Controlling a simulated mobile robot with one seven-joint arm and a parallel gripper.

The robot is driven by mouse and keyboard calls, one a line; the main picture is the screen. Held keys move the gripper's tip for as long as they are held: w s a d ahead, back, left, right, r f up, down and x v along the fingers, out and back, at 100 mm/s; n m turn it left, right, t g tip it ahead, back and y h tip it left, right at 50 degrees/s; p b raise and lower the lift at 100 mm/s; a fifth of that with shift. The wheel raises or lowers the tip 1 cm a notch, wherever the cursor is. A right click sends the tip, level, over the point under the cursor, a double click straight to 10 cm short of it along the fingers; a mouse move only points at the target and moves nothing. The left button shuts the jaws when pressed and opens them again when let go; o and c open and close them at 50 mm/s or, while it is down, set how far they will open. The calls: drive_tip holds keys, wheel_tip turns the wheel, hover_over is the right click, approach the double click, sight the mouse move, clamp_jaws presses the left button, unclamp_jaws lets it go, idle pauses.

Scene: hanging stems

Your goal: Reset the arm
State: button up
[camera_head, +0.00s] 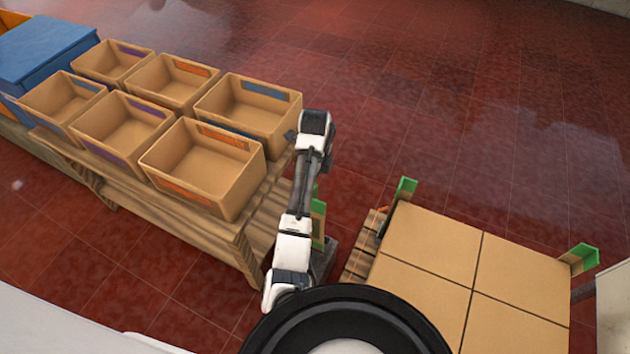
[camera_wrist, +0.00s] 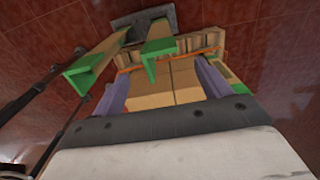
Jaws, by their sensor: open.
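My arm (camera_head: 294,240) reaches up the middle of the head view, beside the right end of the wooden table. Its far bend stands close to the nearest bins, and I cannot make out the fingers there. In the wrist view my gripper (camera_wrist: 160,90) is open, its two purple-grey fingers well apart. No object is held between them. Cardboard boxes (camera_wrist: 165,76) show beyond the gap between the fingers.
Several open bins (camera_head: 205,183) stand on a wooden table (camera_head: 235,238) at left, by a blue box (camera_head: 45,52). Cardboard boxes (camera_head: 432,238) with green corner pieces (camera_head: 405,188) sit on a pallet (camera_head: 362,250) at right. Red tiled floor (camera_head: 470,110) is clear at upper right.

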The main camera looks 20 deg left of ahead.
drive_tip(key=shift+r+p, duration=0.45)
drive_tip(key=shift+r, duration=0.4)
